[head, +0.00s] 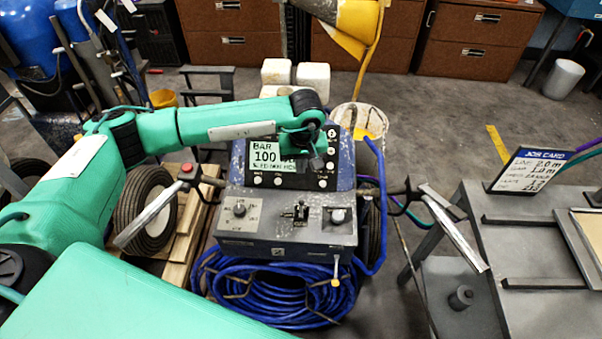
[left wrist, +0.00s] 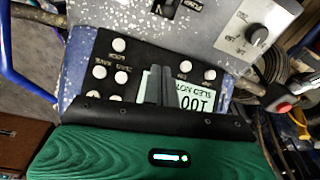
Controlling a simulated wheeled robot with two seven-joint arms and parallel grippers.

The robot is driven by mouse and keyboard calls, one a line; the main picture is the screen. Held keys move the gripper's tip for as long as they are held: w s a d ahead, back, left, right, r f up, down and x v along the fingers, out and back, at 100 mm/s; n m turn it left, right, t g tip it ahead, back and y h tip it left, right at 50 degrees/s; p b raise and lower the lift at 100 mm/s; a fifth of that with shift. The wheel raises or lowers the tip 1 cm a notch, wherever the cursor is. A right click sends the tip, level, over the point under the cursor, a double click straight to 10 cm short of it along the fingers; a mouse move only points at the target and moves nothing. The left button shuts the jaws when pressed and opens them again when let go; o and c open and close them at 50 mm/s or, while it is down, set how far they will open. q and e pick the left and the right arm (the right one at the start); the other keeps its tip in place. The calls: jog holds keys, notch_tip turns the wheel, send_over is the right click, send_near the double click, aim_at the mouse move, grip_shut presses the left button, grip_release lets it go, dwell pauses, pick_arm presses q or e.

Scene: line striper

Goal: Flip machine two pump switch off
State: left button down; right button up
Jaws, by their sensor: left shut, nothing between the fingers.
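The machine with a 2 on its front plate (head: 283,252) stands in the middle of the head view. A dark toggle switch (head: 301,211) sits mid-panel between two knobs; its position is hard to tell. In the left wrist view the switch (left wrist: 165,8) is cut by the top edge. The display (head: 265,154) reads BAR 100; it shows partly behind my fingers in the left wrist view (left wrist: 196,98). My left gripper (head: 318,163) is shut and empty, over the display and button panel, behind the switch and apart from it. My right gripper is not in view.
Handlebars with levers flank the machine, left (head: 150,212) and right (head: 455,230). A blue hose coil (head: 275,300) hangs at its front. A grey bench (head: 535,245) with a job card (head: 530,170) stands right. A left knob (head: 239,209) and right knob (head: 338,215) flank the switch.

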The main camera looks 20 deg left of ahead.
aim_at(301, 208)
pick_arm(q)
jog(key=f, duration=0.3)
jog(key=f+p, duration=0.1)
jog(key=f, duration=0.1)
jog(key=f+p, duration=0.1)
jog(key=f, duration=0.2)
jog(key=shift+w+a+f, duration=0.25)
jog(key=shift+a+f, duration=0.05)
jog(key=shift+a, duration=0.05)
jog(key=shift+s+d+r+p, duration=0.25)
jog(key=shift+s+d+p, duration=0.05)
jog(key=shift+s+p, duration=0.25)
jog(key=shift+s+d+r+p, duration=0.3)
jog(key=shift+s+p, duration=0.1)
jog(key=shift+s, duration=0.1)
jog(key=shift+s+d, duration=0.25)
jog(key=shift+s, duration=0.3)
